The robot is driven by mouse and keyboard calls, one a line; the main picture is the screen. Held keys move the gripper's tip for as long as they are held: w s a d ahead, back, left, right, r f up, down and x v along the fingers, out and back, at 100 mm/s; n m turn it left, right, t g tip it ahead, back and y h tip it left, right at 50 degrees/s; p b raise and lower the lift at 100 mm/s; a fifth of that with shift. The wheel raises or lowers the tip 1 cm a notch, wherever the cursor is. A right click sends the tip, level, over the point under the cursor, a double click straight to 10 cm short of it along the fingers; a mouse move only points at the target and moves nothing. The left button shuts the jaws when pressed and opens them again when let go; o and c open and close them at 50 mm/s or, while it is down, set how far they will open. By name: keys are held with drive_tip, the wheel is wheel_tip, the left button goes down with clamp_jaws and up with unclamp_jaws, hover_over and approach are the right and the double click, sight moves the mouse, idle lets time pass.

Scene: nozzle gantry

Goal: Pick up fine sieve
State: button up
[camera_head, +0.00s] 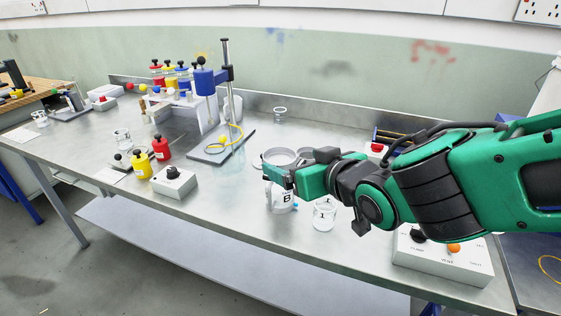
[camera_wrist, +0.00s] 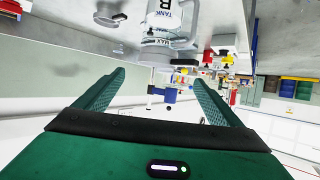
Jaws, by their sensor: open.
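I cannot pick out the fine sieve with certainty. A pale round rim (camera_head: 284,152) shows just behind my gripper in the head view, partly hidden by it; I cannot tell if it is the sieve. My gripper (camera_head: 276,178) is over the bench, close above a white container marked B (camera_head: 283,202). In the wrist view the picture is inverted, and my gripper (camera_wrist: 158,78) has its two green fingers spread, with nothing held between them. The container, marked TANK B (camera_wrist: 160,24), shows beyond the fingertips.
A clear jar marked 1 (camera_head: 324,215) stands right of tank B. A grey control box (camera_head: 174,182) is at left, and a larger one (camera_head: 444,259) at front right. A small glass (camera_head: 280,115) stands near the back edge.

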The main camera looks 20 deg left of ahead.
sight(282, 156)
drive_tip(key=shift+w+d+x, duration=0.1)
drive_tip(key=shift+d+x, duration=0.05)
drive_tip(key=shift+x, duration=1.95)
drive_tip(key=shift+w+d+x, duration=0.1)
drive_tip(key=shift+d+x, duration=0.05)
drive_tip(key=shift+x, duration=1.95)
drive_tip(key=shift+f, duration=0.1)
drive_tip(key=c, duration=1.2)
